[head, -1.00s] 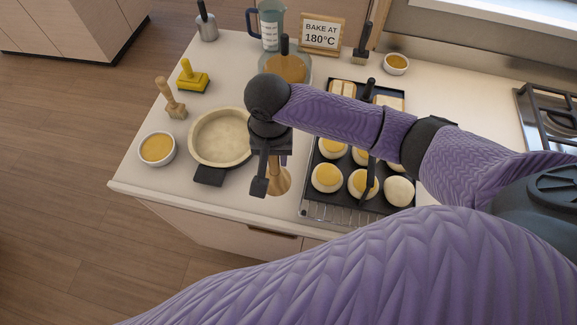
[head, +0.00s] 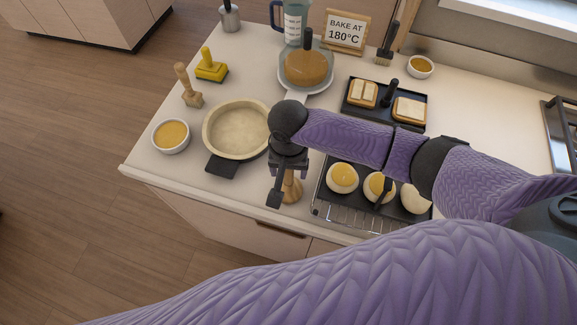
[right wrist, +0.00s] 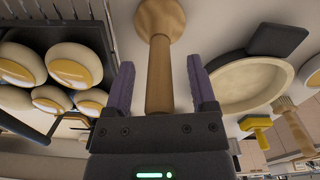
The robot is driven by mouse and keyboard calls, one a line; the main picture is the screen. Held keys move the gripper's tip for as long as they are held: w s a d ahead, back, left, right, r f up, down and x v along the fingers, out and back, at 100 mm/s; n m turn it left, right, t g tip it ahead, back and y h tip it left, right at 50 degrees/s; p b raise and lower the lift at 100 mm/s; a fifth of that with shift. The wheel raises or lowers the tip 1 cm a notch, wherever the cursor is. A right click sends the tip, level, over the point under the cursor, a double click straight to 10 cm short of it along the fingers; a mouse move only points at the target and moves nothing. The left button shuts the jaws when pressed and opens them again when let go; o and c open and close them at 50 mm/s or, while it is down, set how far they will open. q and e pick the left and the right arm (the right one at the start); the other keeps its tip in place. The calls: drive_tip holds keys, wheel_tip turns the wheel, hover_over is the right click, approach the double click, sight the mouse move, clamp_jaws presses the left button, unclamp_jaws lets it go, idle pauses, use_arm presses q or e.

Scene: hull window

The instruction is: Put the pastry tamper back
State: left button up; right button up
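The pastry tamper, a light wooden handle with a round wooden end, stands near the counter's front edge, partly hidden by my right gripper in the head view (head: 292,188). My right gripper (head: 287,190) is at the tamper. In the right wrist view, the tamper's handle (right wrist: 159,75) lies between the two purple fingers of my right gripper (right wrist: 161,85), with a gap showing on each side. The fingers are open and do not close on it. The round end (right wrist: 160,17) shows beyond the fingertips. My left gripper is not in view.
A tart pan (head: 237,127) stands left of the gripper, and a dark tray of filled rounds (head: 342,178) on a wire rack stands right. A wooden-handled tool (head: 188,88), yellow press (head: 212,66) and filling bowl (head: 171,136) stand farther left. Sandwiches lie on another tray (head: 386,100).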

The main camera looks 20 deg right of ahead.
drive_tip(key=shift+r, duration=0.1)
wheel_tip(320, 180, up, 11)
drive_tip(key=p, duration=0.3)
drive_tip(key=shift+r, duration=0.55)
